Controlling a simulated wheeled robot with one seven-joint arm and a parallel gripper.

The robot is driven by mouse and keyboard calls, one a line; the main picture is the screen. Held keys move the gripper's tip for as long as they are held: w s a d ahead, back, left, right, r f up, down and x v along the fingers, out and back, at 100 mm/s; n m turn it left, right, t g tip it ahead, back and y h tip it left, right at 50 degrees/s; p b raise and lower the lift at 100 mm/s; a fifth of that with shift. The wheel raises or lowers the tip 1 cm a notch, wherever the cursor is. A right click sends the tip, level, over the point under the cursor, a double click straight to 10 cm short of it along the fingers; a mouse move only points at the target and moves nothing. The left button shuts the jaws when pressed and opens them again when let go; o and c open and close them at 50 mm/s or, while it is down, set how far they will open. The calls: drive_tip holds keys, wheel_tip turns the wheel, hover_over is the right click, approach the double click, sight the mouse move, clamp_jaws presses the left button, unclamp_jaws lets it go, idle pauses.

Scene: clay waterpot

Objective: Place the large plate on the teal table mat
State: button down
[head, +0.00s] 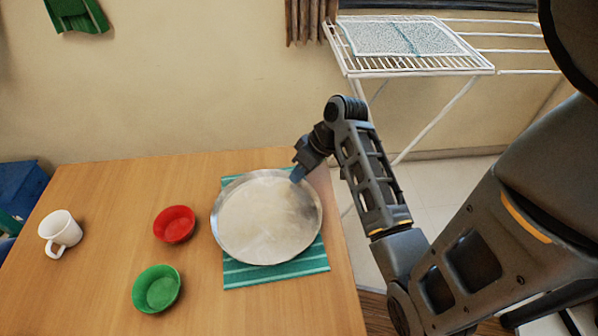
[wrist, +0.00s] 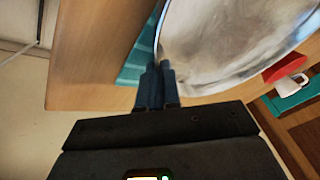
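The large plate (head: 262,220) is round, shallow and silvery with a pale, worn face. It lies over the teal striped table mat (head: 275,272), covering most of it, with its left rim reaching past the mat's left edge. I cannot tell whether its whole base rests on the mat. My gripper (head: 297,174) is at the plate's upper right rim. In the wrist view my gripper (wrist: 157,72) has its fingers close together with the rim of the plate (wrist: 225,40) running between them. A strip of the mat (wrist: 136,62) shows beside the fingers.
A red bowl (head: 174,225), a green bowl (head: 157,289) and a white mug (head: 61,232) stand left of the plate on the wooden table (head: 110,205). A white drying rack (head: 415,70) stands behind, to the right. The table's right edge is close to the mat.

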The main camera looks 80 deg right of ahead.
drive_tip(key=shift+f, duration=0.1)
drive_tip(key=c, duration=1.4)
unclamp_jaws()
drive_tip(key=shift+o, duration=0.2)
